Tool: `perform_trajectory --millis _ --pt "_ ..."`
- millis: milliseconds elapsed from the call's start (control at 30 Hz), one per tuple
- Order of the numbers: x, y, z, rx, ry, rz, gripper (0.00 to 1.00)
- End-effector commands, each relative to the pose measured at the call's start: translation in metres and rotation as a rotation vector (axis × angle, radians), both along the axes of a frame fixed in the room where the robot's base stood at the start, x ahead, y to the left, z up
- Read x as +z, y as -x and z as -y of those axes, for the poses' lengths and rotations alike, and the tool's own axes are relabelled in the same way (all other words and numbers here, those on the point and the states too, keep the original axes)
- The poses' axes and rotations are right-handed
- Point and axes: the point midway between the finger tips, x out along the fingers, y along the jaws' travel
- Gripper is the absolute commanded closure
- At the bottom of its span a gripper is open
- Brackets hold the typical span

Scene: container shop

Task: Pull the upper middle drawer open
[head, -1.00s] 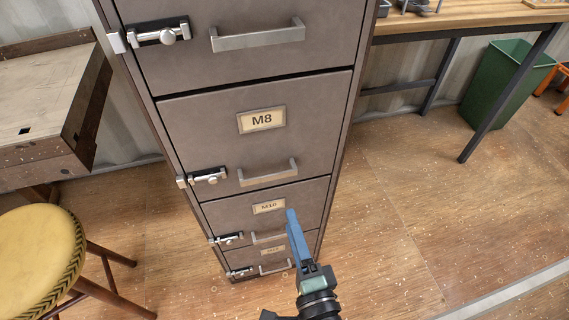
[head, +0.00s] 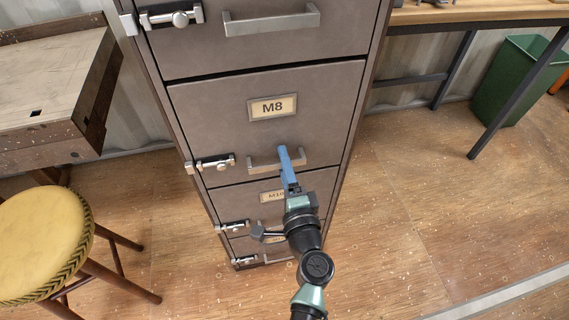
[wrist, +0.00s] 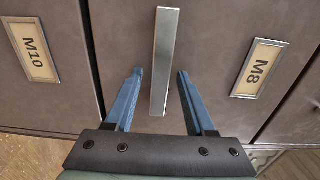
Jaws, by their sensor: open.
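The grey metal cabinet has several stacked drawers. The drawer labelled M8 (head: 318,125) is the upper middle one and is closed, with a silver bar handle (head: 262,164) low on its front and a latch (head: 216,162) at its left edge. My gripper (head: 284,155) is in front of the right part of that handle. In the wrist view, my gripper's blue fingers (wrist: 158,90) are open, one on each side of the handle (wrist: 165,60), with gaps on both sides. Whether the fingertips reach past the bar in depth I cannot tell.
The M10 drawer (head: 235,203) is below, partly hidden by my arm. A yellow stool (head: 40,250) and a worktable (head: 50,80) stand left. A desk (head: 470,14) and green bin (head: 507,85) stand right. The floor right of the cabinet is clear.

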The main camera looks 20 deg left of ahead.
Motion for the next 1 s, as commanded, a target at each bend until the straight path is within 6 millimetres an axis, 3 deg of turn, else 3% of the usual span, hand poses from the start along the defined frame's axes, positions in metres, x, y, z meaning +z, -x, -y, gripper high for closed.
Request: perform_trajectory --millis 133,433,1000 --pt "0.0000 0.0001 0.0001 0.000 0.000 0.000 0.45" --pt "0.0000 0.0002 0.0004 0.000 0.000 0.000 0.99" --pt "-0.0001 0.0002 0.0008 -0.001 0.000 0.000 1.00"
